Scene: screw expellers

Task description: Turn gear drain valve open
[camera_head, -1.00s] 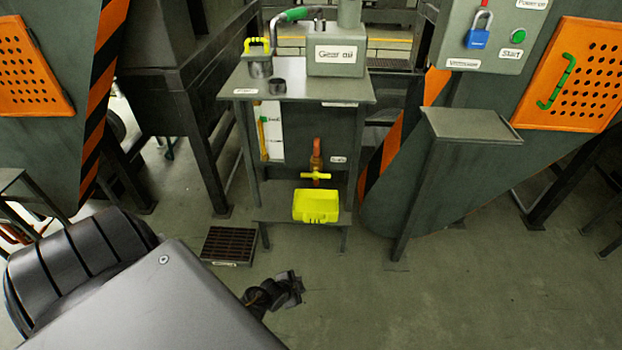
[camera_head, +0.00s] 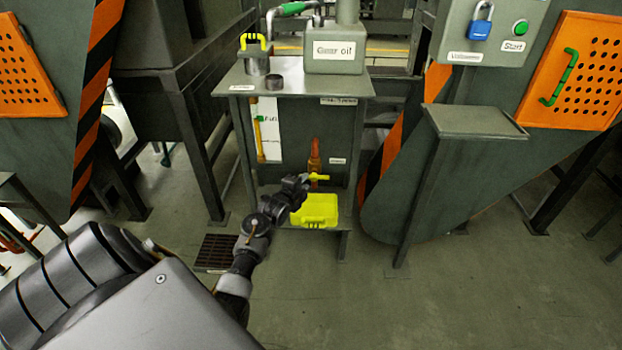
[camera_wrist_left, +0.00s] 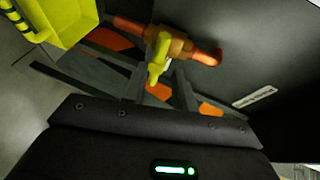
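The drain valve is a copper-orange pipe fitting (camera_head: 315,158) with a yellow handle (camera_head: 321,177), low on the front of the gear oil stand. My left gripper (camera_head: 303,183) is at the handle's left side and hides its left part. In the left wrist view the copper valve body (camera_wrist_left: 178,45) crosses the upper middle, and its yellow handle (camera_wrist_left: 158,60) points toward my gripper. The fingers of my left gripper (camera_wrist_left: 159,84) look apart, with the handle's end between or just beyond them; contact cannot be told. My right gripper is not in view.
A yellow container (camera_head: 316,212) sits on the low shelf below the valve, close to my left gripper. The gear oil tank (camera_head: 334,60) stands on the table top (camera_head: 290,88). A grey pedestal (camera_head: 473,122) stands to the right. A floor grate (camera_head: 214,253) lies at lower left.

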